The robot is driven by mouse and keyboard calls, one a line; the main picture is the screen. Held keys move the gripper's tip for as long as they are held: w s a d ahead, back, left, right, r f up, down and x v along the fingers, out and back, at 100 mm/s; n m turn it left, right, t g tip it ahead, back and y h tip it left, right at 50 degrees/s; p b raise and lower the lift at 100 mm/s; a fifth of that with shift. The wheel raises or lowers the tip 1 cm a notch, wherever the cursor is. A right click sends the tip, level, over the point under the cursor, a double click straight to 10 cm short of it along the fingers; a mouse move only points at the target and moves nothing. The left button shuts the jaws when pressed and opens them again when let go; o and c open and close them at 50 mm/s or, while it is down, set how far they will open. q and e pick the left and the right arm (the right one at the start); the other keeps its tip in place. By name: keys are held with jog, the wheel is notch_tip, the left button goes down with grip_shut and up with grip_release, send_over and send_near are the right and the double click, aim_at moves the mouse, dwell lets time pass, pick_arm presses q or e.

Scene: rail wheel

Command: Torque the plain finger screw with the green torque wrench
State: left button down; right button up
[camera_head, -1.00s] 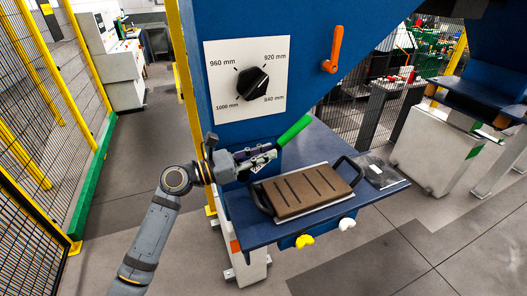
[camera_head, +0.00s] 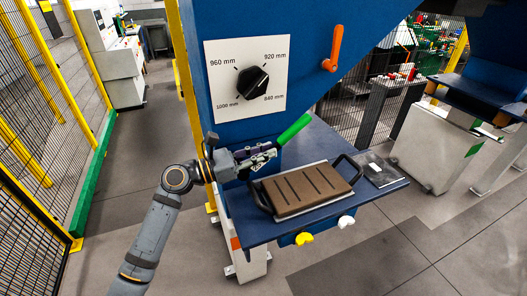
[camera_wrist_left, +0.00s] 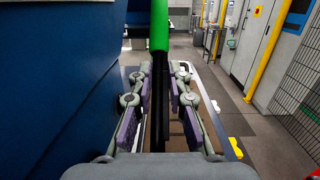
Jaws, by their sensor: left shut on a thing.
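The torque wrench has a green handle (camera_head: 294,129), which also shows upright at the top of the left wrist view (camera_wrist_left: 159,25). My left gripper (camera_head: 262,156) is shut on the wrench's dark shaft (camera_wrist_left: 158,110), between its purple-padded fingers in the left wrist view (camera_wrist_left: 158,90). It holds the wrench tilted above the blue shelf (camera_head: 290,232), at the left rear of the brown tray. A yellow knob (camera_head: 304,239) and a white knob (camera_head: 346,221) sit at the shelf's front edge. I cannot pick out the plain finger screw for certain. My right gripper is not in view.
A brown slotted tray (camera_head: 305,190) with black handles lies on the shelf. A dark flat piece (camera_head: 381,172) lies to its right. A blue machine wall with a dial panel (camera_head: 246,82) and an orange lever (camera_head: 333,48) stands behind. Yellow-framed fencing is at left.

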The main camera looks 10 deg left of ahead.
pick_arm(q)
jog(key=shift+w+a, duration=0.35)
jog(key=shift+w, duration=0.2)
jog(key=shift+r, duration=0.1)
jog(key=y+p, duration=0.1)
jog(key=p, duration=0.2)
jog(key=d+f+g+y+p, duration=0.1)
jog(key=p, duration=0.3)
jog(key=shift+w+f, duration=0.2)
jog(key=shift+w, duration=0.1)
dwell(0.3)
jog(key=shift+w+d+f+g+y+p, duration=0.2)
jog(key=shift+f+g+y+p, duration=0.25)
jog(key=shift+p, duration=0.15)
jog(key=shift+w+d+f+g+y+p, duration=0.1)
jog(key=shift+d+f+g+y+p, duration=0.05)
jog(key=shift+f+g+y+p, duration=0.3)
